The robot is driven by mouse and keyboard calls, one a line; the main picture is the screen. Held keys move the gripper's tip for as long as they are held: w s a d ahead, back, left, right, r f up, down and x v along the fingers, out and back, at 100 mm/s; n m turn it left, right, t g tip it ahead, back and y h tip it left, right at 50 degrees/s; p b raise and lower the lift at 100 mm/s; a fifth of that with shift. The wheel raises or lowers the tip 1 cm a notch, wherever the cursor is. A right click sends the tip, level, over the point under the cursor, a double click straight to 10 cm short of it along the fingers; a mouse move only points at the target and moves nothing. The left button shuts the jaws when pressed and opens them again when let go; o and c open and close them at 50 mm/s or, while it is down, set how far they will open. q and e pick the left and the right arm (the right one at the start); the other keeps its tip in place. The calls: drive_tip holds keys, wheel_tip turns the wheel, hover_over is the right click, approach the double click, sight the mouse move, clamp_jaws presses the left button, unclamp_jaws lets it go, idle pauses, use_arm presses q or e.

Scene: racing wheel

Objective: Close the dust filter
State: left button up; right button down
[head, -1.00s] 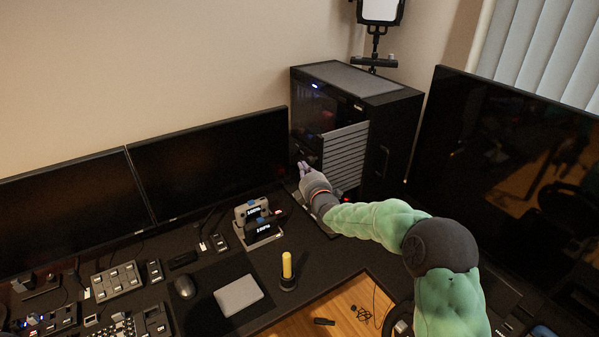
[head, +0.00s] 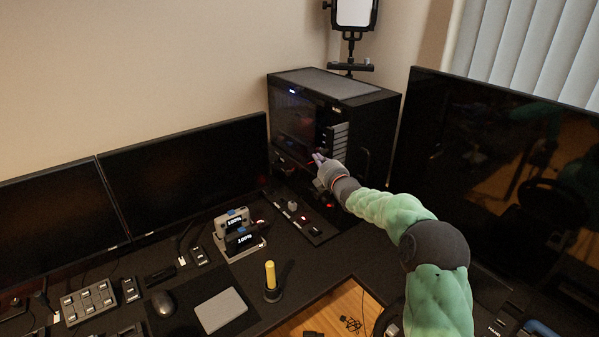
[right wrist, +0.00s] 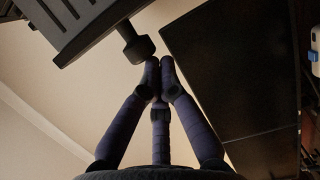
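The dust filter (head: 337,141) is a grey slatted panel at the near vertical edge of the black PC case (head: 372,135). In the head view it looks narrow and stands out at an angle, not flush. My right gripper (head: 318,158) is just below and left of its lower edge; I cannot tell whether they touch. In the right wrist view the purple fingertips of my right gripper (right wrist: 160,68) are together with nothing seen between them. My left gripper is not in view.
A large dark monitor (head: 490,180) stands right of the case, and two monitors (head: 190,180) stand left. A battery dock (head: 240,250), a yellow-topped stick (head: 271,275) and a grey pad (head: 220,310) are on the desk. A light (head: 354,12) stands behind the case.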

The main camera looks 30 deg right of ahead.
use_arm(q)
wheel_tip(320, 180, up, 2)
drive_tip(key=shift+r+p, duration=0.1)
drive_tip(key=shift+p, duration=0.8)
use_arm(e)
drive_tip(key=d, duration=0.7)
drive_tip(key=shift+w+d, duration=0.2)
drive_tip(key=shift+w, duration=0.1)
drive_tip(key=shift+r, duration=0.1)
